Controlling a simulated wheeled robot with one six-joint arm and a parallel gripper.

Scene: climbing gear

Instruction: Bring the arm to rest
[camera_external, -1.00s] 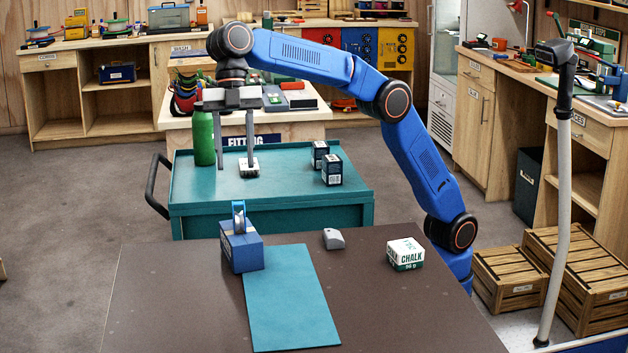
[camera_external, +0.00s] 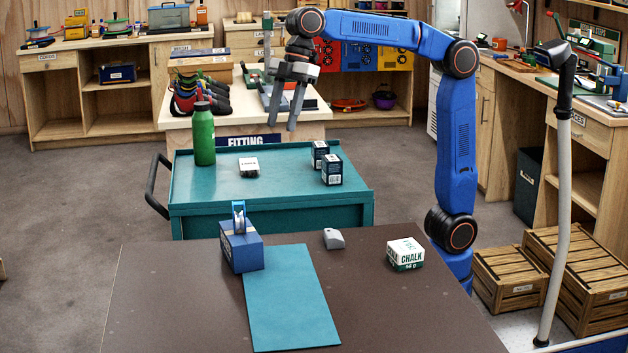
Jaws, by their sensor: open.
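My gripper (camera_external: 283,126) hangs in the air above the far edge of the teal cart (camera_external: 285,215), in front of the fitting bench. Its two grey fingers are apart, with nothing between them. My blue arm (camera_external: 456,150) rises from the right side of the brown table and bends over to the left at the top. A small white box (camera_external: 249,167) sits on the cart top, below and left of the gripper and apart from it.
A green bottle (camera_external: 203,135) and two dark boxes (camera_external: 332,169) (camera_external: 320,154) stand on the cart. The brown table (camera_external: 170,300) holds a blue box (camera_external: 242,250), a teal mat (camera_external: 290,300), a grey block (camera_external: 333,239) and a chalk box (camera_external: 405,254). Shoes (camera_external: 195,97) sit on the fitting bench.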

